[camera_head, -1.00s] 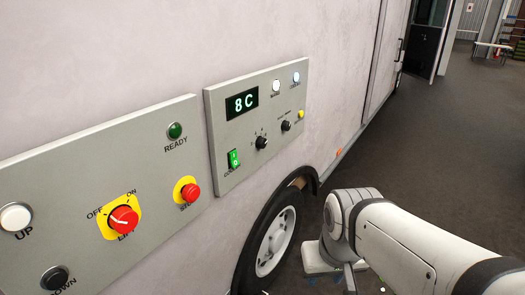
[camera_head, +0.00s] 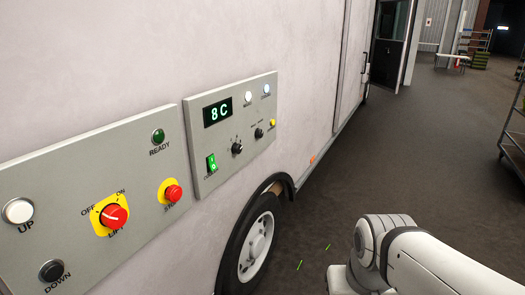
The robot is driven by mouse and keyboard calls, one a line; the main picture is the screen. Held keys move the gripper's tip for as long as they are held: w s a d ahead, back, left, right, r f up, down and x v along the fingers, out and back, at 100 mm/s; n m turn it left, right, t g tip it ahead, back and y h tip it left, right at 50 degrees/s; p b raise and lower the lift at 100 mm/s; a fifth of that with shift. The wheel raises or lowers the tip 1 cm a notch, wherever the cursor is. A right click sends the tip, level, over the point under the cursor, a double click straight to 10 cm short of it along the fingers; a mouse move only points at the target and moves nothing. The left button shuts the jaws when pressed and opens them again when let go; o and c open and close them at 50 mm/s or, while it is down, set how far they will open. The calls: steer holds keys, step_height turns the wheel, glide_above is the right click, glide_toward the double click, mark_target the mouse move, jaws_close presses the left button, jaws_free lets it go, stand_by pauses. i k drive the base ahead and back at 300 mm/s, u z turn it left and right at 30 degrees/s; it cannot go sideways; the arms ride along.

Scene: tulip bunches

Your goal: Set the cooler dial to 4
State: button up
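The cooler panel (camera_head: 228,165) is a grey plate on the side of a pale truck. Its display (camera_head: 217,112) reads 8C in green. A black dial (camera_head: 237,148) with small marks around it sits below the display, and a second black knob (camera_head: 259,133) is to its right. The marks are too small to read. A green rocker switch (camera_head: 212,163) is at the panel's lower left. My arm shows at the lower right, well apart from the panel. My gripper's fingers are not visible.
A second grey panel (camera_head: 75,262) at left holds a red rotary switch (camera_head: 114,216), a red stop button (camera_head: 173,193), and UP and DOWN buttons. A truck wheel (camera_head: 256,246) is below. Dark floor (camera_head: 400,150) is open to the right, with a metal rack (camera_head: 515,140) at the far right edge.

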mark_target(237, 149)
steer(key=z, duration=0.15)
steer(key=i, duration=1)
